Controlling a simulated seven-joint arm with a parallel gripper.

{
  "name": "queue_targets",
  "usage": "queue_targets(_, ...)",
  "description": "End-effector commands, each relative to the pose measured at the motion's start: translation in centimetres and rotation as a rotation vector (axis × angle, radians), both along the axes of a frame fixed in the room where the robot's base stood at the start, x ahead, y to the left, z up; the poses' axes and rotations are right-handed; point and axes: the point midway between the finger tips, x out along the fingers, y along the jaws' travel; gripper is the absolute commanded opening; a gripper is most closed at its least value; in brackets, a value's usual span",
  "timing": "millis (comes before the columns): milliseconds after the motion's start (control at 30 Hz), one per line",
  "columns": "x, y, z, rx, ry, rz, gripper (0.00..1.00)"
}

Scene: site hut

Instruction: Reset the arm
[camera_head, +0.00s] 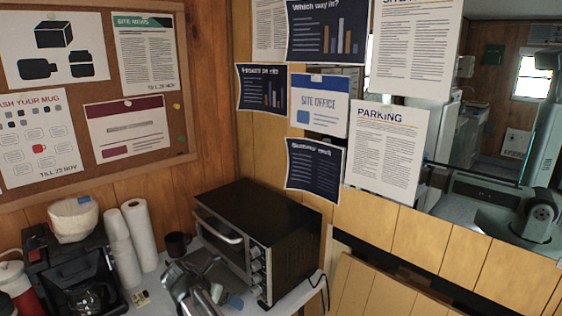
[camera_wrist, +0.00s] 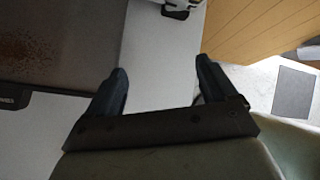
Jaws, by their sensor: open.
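My gripper (camera_wrist: 160,65) shows in the wrist view with its two dark fingers wide apart. Nothing is between the fingers; a pale surface shows beyond the gap. In the head view I cannot make out my gripper for certain. A grey metallic shape (camera_head: 196,284) stands at the bottom, in front of the toaster oven (camera_head: 262,233), and I cannot tell what it is.
A coffee maker (camera_head: 72,272), white paper rolls (camera_head: 139,234) and a dark mug (camera_head: 177,244) stand left of the oven. A notice board (camera_head: 187,80) and posters cover the walls. In the wrist view, wood panelling (camera_wrist: 255,28) lies at upper right.

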Motion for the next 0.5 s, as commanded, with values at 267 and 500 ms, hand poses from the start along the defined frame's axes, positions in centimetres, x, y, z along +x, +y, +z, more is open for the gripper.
queue_targets(267, -3.7, -10.0, -0.5, 0.148, 0.214, 0.155, 0.86)
queue_targets(500, -5.9, -14.1, -2.5, 0.248, 0.309, 0.275, 0.86)
